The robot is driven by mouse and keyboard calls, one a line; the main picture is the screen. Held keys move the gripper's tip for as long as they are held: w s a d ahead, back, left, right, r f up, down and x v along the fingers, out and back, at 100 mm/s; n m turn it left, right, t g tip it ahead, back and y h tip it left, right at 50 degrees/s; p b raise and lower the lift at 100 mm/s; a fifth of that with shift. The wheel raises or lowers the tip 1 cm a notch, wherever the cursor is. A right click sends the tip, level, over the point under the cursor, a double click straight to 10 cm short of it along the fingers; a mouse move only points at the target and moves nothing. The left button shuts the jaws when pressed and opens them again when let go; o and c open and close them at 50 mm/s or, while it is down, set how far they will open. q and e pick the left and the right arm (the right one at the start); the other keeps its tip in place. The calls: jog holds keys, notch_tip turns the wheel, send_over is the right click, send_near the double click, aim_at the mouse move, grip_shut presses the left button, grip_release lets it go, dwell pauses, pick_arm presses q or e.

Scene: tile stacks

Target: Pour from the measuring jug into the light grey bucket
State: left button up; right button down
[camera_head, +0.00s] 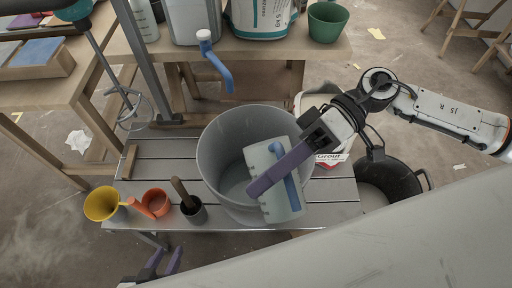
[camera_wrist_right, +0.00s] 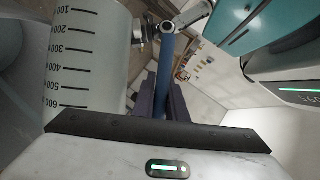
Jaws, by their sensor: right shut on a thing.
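The light grey bucket (camera_head: 213,150) stands on the slatted bench, its open mouth facing up. The measuring jug (camera_head: 266,160), pale and translucent with a blue handle, is over the bucket's front right side and hides part of its rim. My right gripper (camera_head: 272,178) is shut on the jug's handle; in the right wrist view the blue handle (camera_wrist_right: 166,75) lies between the purple fingers, beside the jug's scale marks (camera_wrist_right: 78,60). No stream is visible, and the jug's contents and exact tilt cannot be told. My left gripper (camera_head: 164,264) is open and empty at the bottom edge.
A mixer whisk (camera_head: 133,110) hangs at the left. A black tub (camera_head: 390,178) stands on the floor at right.

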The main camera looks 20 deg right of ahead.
jog(key=shift+w+r+p, duration=0.1)
jog(key=shift+w+p, duration=0.05)
jog(key=shift+p, duration=0.15)
jog(key=shift+w+p, duration=0.2)
jog(key=shift+p, duration=0.3)
jog(key=shift+w+r+m+g+p, duration=0.1)
jog(key=shift+w+m+g+p, duration=0.45)
jog(key=shift+p, duration=0.4)
dwell(0.3)
